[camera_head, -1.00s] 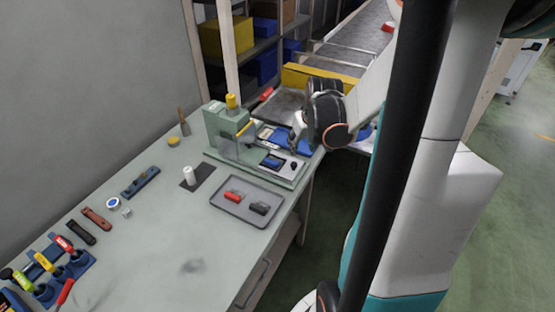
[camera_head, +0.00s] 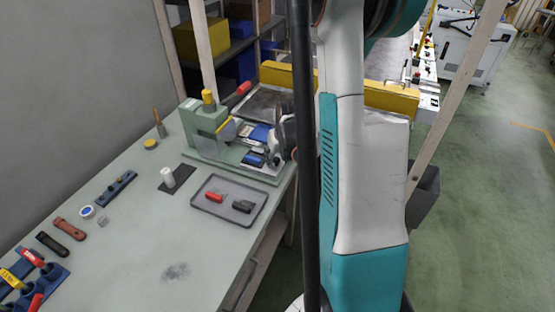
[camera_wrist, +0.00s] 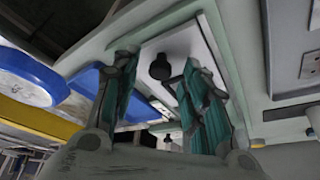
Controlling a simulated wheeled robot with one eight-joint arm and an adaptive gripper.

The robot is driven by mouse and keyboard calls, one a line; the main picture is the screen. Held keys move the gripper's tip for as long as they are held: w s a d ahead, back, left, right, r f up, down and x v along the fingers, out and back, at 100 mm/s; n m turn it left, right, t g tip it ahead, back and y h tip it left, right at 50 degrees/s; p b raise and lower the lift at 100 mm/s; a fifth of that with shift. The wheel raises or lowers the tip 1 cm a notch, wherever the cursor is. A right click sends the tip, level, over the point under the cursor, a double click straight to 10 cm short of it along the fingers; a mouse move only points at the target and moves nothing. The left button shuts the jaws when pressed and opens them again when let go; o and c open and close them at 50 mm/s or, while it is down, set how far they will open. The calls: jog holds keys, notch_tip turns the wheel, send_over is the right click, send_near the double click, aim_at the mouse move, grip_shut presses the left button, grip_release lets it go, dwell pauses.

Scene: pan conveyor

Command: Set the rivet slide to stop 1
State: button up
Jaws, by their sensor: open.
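The green rivet press (camera_head: 203,126) stands on the bench with a yellow cap on top. Its blue slide part (camera_head: 253,159) lies on the base plate at the right. My gripper (camera_head: 274,150) is at the right end of that plate, partly hidden by my own arm. In the wrist view my gripper (camera_wrist: 160,92) is open, its two teal-padded fingers apart. A round black knob (camera_wrist: 160,68) on a pale plate (camera_wrist: 208,50) shows between the fingertips, and no contact is clear. The stop marks cannot be made out.
A grey tray (camera_head: 207,207) with a red piece (camera_head: 214,197) and a black piece (camera_head: 242,206) lies in front of the press. A white cylinder (camera_head: 168,178) stands on a dark mat. A yellow-edged conveyor (camera_head: 290,76) is behind.

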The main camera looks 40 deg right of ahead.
jog(key=shift+f, duration=0.1)
jog(key=shift+c, duration=0.2)
grip_shut()
jog(key=w+a, duration=0.1)
jog(key=w, duration=0.3)
jog(key=w+a, duration=0.2)
jog(key=w, duration=0.2)
jog(key=w+a, duration=0.2)
jog(key=w, duration=0.2)
jog(key=shift+w+b, duration=0.35)
jog(key=shift+b, duration=0.05)
jog(key=shift+o, duration=0.2)
grip_release()
jog(key=shift+v, duration=3.95)
